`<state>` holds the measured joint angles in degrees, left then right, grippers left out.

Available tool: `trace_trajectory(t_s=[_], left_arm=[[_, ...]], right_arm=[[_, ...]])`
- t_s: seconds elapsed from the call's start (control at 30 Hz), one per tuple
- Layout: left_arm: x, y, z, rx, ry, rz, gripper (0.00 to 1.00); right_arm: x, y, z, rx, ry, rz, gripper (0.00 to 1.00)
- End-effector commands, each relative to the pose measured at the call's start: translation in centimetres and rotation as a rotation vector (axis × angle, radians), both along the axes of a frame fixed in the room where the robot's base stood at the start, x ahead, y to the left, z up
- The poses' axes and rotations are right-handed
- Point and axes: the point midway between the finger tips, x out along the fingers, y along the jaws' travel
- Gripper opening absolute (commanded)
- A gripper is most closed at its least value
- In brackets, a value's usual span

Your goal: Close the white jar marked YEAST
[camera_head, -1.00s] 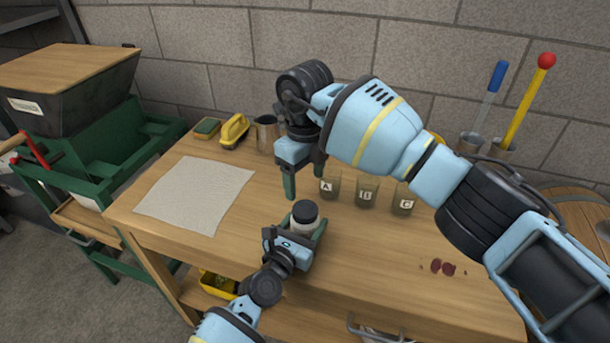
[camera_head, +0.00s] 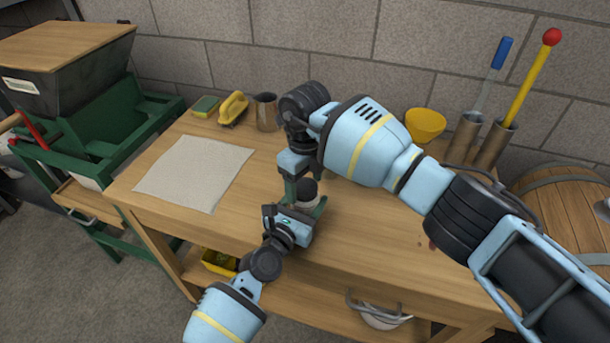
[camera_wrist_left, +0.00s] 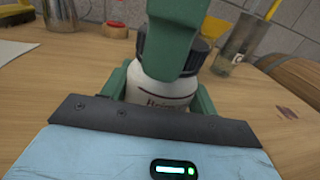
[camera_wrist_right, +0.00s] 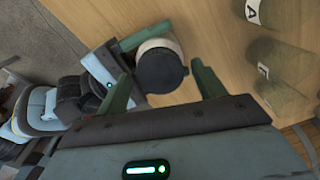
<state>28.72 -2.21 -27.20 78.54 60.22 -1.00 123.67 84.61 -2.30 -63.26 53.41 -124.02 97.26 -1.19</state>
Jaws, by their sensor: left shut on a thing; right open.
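A white jar (camera_wrist_left: 165,92) with a dark lid (camera_wrist_right: 161,70) on top stands upright on the bench. My left gripper (camera_head: 306,206) is shut on the jar's body, one finger on each side. The jar has a printed label in the left wrist view, too covered to read. My right gripper (camera_wrist_right: 168,88) is open above the jar, its fingers on either side of the lid, with a gap showing in the right wrist view. In the head view the lid (camera_head: 307,187) is partly behind the right gripper. I cannot tell whether the lid is seated.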

Motion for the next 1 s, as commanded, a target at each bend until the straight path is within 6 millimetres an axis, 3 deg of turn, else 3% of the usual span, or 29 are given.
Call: trace_trajectory(t_s=[0.17,0.53,0.77,1.0], left_arm=[[-0.04,-0.03,-0.07,0.000,0.001,-0.001,0.00],[-0.04,-0.03,-0.07,0.000,0.001,-0.001,0.00],[-0.03,-0.02,-0.07,0.000,0.001,-0.001,0.00],[-0.03,-0.02,-0.07,0.000,0.001,-0.001,0.00]], right_arm=[[-0.01,0.01,-0.01,0.000,0.000,0.000,0.69],[-0.01,-0.01,0.01,0.000,0.001,0.000,0.23],[-0.01,-0.02,0.02,-0.001,0.001,-0.106,0.23],[0.00,-0.06,-0.03,-0.001,0.000,-0.482,0.23]])
